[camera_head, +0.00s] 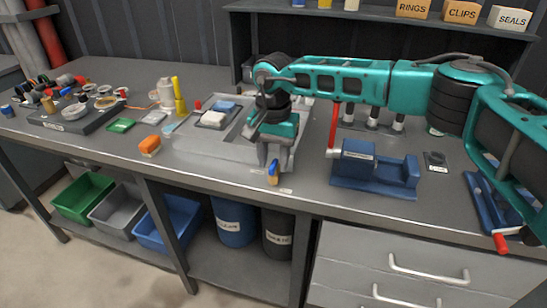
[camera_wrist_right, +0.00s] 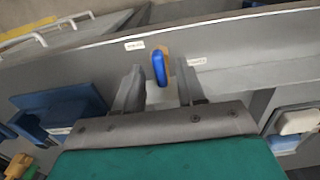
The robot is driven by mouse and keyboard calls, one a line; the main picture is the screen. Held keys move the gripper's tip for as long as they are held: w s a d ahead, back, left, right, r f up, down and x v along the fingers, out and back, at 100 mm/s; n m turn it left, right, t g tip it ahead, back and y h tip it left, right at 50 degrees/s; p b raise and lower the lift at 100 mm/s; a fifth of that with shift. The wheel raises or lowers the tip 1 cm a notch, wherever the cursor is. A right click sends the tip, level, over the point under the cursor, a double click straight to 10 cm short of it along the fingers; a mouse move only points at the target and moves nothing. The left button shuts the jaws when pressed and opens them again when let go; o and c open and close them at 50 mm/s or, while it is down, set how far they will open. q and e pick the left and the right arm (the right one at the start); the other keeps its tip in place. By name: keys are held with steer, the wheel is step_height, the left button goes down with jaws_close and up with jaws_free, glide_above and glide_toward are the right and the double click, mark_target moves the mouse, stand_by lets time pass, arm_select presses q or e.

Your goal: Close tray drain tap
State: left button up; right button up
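The tray drain tap (camera_head: 273,172) is small, with a blue handle and a brass-coloured body, at the front edge of the grey metal tray (camera_head: 185,140). In the right wrist view the blue handle (camera_wrist_right: 158,68) points roughly up and down the picture, with the brass part beside it. My right gripper (camera_head: 277,157) is just above the tap, pointing down. Its two fingers are apart, one on each side of the handle (camera_wrist_right: 160,80), and I see no clear contact. Part of the tray is hidden behind my right arm. My left gripper is not in view.
A blue fixture (camera_head: 375,172) stands on the bench to the right, near a red-handled lever (camera_head: 333,130). Drawers (camera_head: 400,272) and bins (camera_head: 85,197) are below. Small white labels (camera_wrist_right: 134,45) flank the tap.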

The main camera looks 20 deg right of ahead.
steer(key=shift+f, duration=0.2)
jaws_close()
stand_by(0.3)
